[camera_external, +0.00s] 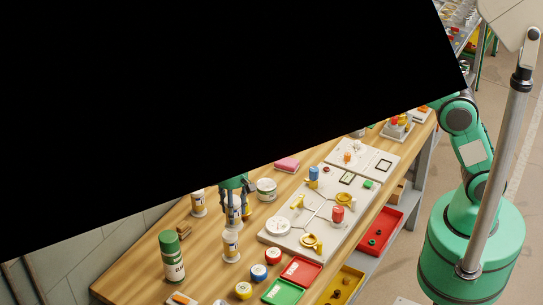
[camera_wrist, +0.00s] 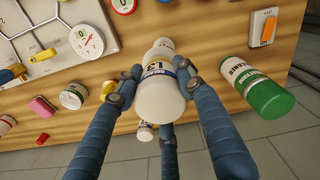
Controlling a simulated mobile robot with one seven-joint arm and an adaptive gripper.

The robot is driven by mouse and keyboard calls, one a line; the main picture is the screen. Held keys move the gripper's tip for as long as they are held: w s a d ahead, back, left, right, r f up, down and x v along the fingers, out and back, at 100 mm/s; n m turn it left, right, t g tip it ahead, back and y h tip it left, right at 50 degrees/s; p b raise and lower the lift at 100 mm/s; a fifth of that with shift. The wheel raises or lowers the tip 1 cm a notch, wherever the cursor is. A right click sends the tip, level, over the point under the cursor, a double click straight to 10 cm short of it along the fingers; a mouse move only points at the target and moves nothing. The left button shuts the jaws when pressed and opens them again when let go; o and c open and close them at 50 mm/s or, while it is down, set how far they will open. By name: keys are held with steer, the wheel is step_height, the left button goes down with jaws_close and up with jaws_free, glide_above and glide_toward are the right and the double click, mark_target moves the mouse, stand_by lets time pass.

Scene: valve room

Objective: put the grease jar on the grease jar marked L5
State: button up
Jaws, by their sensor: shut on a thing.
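In the external view my gripper (camera_external: 234,190) points down around this jar, whose lower part (camera_external: 234,217) shows below the fingers. A second white jar (camera_external: 231,246) stands just in front of it; its top also shows beyond the held jar in the wrist view (camera_wrist: 163,44). A third white jar (camera_external: 199,204) stands to the left. I cannot read L5 on any jar, nor tell whether the held jar touches the table.
A green-capped canister (camera_external: 172,258) stands at the left. A white round tub (camera_external: 266,189) and a pink block (camera_external: 287,165) are behind right. The white valve board (camera_external: 322,215) fills the right. Small pots and red and green trays (camera_external: 283,292) lie in front. Black hides the upper left.

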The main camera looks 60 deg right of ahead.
mark_target(228, 218)
steer(key=shift+w+a, duration=0.4)
steer(key=shift+w, duration=0.4)
steer(key=shift+f, duration=1.8)
steer(key=shift+f, duration=0.15)
steer(key=o, duration=1.3)
step_height(228, 218, up, 12)
steer(key=shift+r, duration=0.15)
